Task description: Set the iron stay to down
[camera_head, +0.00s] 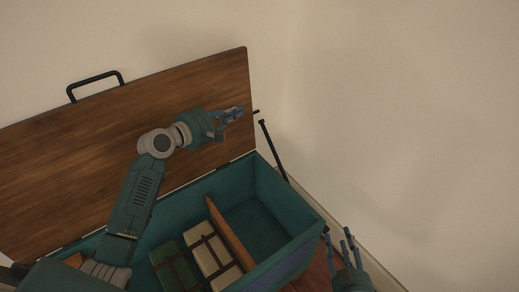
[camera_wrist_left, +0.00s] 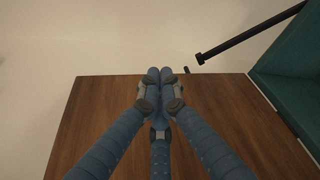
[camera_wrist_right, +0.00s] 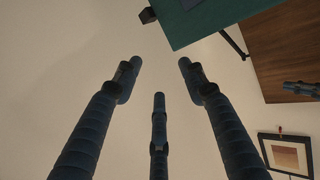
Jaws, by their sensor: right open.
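The iron stay (camera_head: 272,148) is a thin black rod rising from the right end of the teal chest (camera_head: 310,214). It leans up and left, and its upper end is free, just short of a small black peg (camera_head: 256,112) on the edge of the raised wooden lid (camera_head: 90,150). The stay also shows in the left wrist view (camera_wrist_left: 250,33) and the right wrist view (camera_wrist_right: 233,44). My left gripper (camera_head: 240,112) is in front of the lid near the peg, fingertips together, with nothing seen between them. My right gripper (camera_head: 347,234) is open and empty beside the chest's right corner.
The lid has a black handle (camera_head: 95,80) on its top edge. Inside the chest are a wooden divider (camera_head: 230,232), a cream strapped bundle (camera_head: 212,258) and a green one (camera_head: 172,268). The compartment right of the divider looks empty. A wall stands behind; a framed picture (camera_wrist_right: 287,155) hangs there.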

